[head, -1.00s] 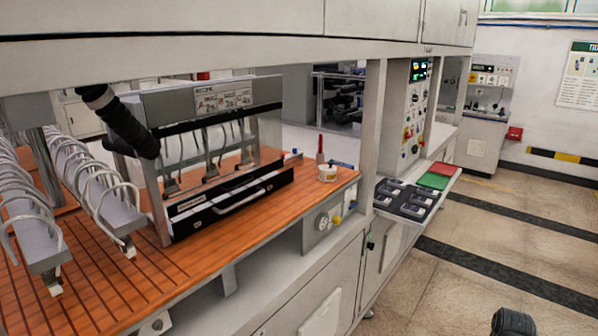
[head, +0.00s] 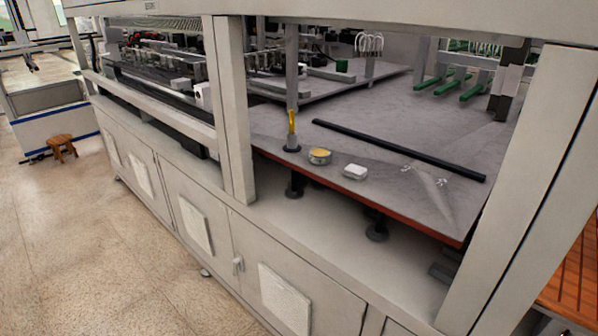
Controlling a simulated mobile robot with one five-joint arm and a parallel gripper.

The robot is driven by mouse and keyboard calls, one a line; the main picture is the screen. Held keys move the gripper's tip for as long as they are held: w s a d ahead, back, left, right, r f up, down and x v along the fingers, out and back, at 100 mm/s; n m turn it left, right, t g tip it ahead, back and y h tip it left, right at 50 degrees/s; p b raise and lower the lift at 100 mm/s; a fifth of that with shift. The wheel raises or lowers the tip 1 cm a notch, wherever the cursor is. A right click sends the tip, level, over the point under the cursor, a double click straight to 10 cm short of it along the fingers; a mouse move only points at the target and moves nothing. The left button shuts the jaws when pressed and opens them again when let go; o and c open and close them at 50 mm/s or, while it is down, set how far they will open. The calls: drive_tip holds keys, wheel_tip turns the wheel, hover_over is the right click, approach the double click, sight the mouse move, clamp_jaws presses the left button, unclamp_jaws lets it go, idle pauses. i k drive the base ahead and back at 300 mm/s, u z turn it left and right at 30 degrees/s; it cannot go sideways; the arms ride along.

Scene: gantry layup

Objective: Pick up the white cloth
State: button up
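A small white folded thing, which looks like the white cloth (head: 355,171), lies on the grey work surface (head: 420,118) near its front edge. It sits just right of a round tin (head: 320,156) with a yellow top, with a small gap between them. Nothing covers it. My gripper is not in view, so its state does not show.
A yellow-handled tool stands in a dark holder (head: 292,146) left of the tin. A long black bar (head: 398,150) lies behind the cloth. Thick posts (head: 229,110) frame the opening on both sides.

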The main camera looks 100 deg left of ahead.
sight(356, 173)
drive_tip(key=u, duration=4)
drive_tip(key=i, duration=1.65)
